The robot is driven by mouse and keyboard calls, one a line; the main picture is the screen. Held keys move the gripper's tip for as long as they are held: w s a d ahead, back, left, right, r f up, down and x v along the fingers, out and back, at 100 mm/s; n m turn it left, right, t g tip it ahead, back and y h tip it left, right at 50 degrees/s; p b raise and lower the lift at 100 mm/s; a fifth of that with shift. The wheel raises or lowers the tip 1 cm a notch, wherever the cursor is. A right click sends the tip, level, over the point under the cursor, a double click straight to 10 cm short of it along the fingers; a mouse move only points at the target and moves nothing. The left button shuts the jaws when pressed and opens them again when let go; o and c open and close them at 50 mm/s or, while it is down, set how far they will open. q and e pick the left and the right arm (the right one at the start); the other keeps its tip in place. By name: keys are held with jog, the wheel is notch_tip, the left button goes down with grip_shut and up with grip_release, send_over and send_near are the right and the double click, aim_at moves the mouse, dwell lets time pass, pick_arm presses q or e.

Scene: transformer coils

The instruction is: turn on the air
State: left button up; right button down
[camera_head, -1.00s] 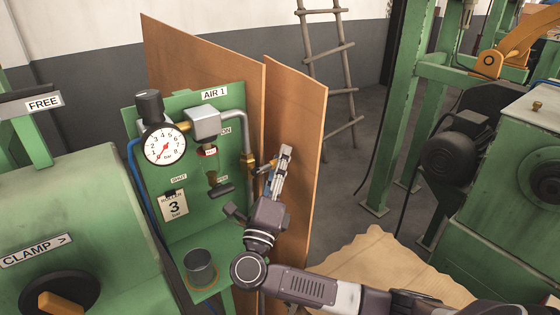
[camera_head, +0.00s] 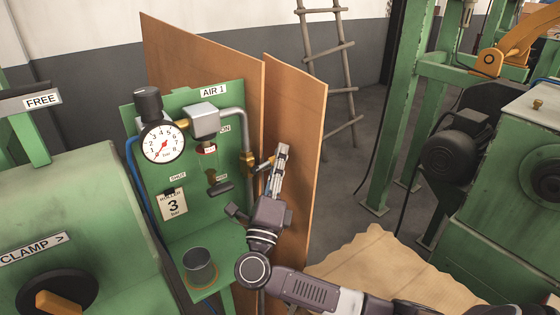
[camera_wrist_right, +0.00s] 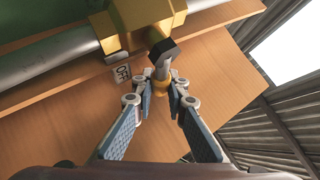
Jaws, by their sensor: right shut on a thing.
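The green air panel (camera_head: 180,229) carries an "AIR 1" label, a round white gauge (camera_head: 162,143) and a grey pipe leading down to a brass valve (camera_head: 247,160). The gauge's red needle points to the lower left, near the low end. In the right wrist view the brass valve (camera_wrist_right: 147,18) has a short lever (camera_wrist_right: 162,66) with a dark root and a brass-coloured end. An "OFF" tag (camera_wrist_right: 123,72) sits beside it. My right gripper (camera_wrist_right: 160,88) is shut on the lever's end; it also shows in the head view (camera_head: 279,152). My left gripper is not in view.
Brown boards (camera_head: 296,100) stand right behind the valve. A grey cup (camera_head: 200,268) sits on the panel's shelf. A green machine with a "CLAMP" label (camera_head: 32,249) is at left.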

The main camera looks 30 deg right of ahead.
jog(key=n+t, duration=0.2)
jog(key=r+n+t+y+b, duration=0.1)
jog(key=shift+a+r+n, duration=0.1)
jog(key=shift+a+n, duration=0.15)
jog(key=shift+n, duration=0.15)
jog(key=shift+a+r+n+t+y+b, duration=0.15)
jog(key=shift+r+n+t+y+b, duration=0.1)
jog(key=shift+n+t+y, duration=0.45)
jog(key=shift+a+r+n+t+y+b, duration=0.2)
jog(key=shift+r+n+t+y, duration=0.15)
jog(key=shift+n+t, duration=0.65)
jog(key=shift+a+r+n+t+y+b, duration=0.1)
jog(key=shift+r+n+t+y+b, duration=0.15)
jog(key=shift+n+t+y, duration=0.55)
jog(key=shift+n+h, duration=0.25)
jog(key=shift+n, duration=0.15)
jog(key=c, duration=2)
grip_release()
jog(key=shift+o, duration=0.5)
jog(key=shift+r, duration=0.1)
jog(key=shift+r, duration=0.15)
notch_tip(320, 180, up, 10)
